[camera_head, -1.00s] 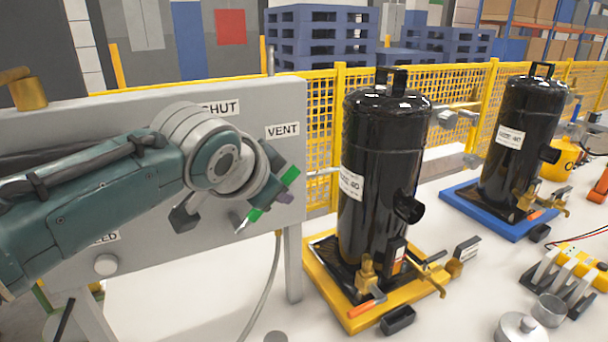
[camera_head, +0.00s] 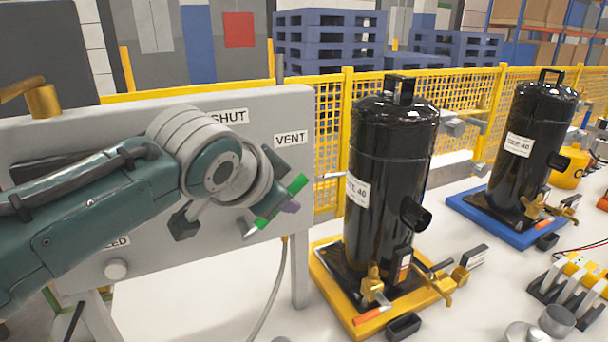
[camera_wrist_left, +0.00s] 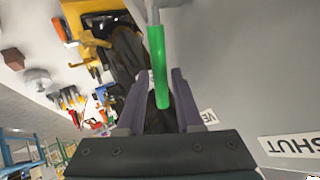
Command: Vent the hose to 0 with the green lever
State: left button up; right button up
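The green lever (camera_head: 297,185) is on the front of the grey panel (camera_head: 130,118), below and around the right of the VENT label (camera_head: 290,138). In the left wrist view the green lever (camera_wrist_left: 157,55) passes between the two purple-grey fingers of my left gripper (camera_wrist_left: 163,80). The fingers stand apart, with a dark gap beside the grip; contact is unclear. The SHUT label (camera_head: 229,116) sits left of VENT. No hose gauge reading can be made out. My right gripper is out of view.
A black tank (camera_head: 385,150) on a yellow tray (camera_head: 330,284) stands close right of the panel. A second black tank (camera_head: 525,125) on a blue tray (camera_head: 468,203) is farther right. A pale hose (camera_head: 271,300) hangs below the panel. Yellow mesh fencing (camera_head: 330,115) runs behind.

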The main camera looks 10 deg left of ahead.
pick_arm(q)
jog(key=p+v, duration=0.1)
jog(key=v, duration=0.7)
jog(key=shift+s+f, duration=0.15)
jog(key=s+a+f+n+g+y, duration=0.1)
jog(key=s+a+f+n+g, duration=0.1)
jog(key=s, duration=0.7)
jog(key=s+a+f+n+g, duration=0.2)
jog(key=s+a+f, duration=0.1)
jog(key=s, duration=0.7)
jog(key=s+a+f+n+g+y, duration=0.1)
jog(key=s+a+f+n+g, duration=0.15)
jog(key=s, duration=0.65)
notch_tip(320, 180, up, 37)
jog(key=p, duration=3.7)
jog(key=shift+d, duration=0.15)
jog(key=shift+s+f, duration=0.1)
jog(key=shift+s, duration=0.05)
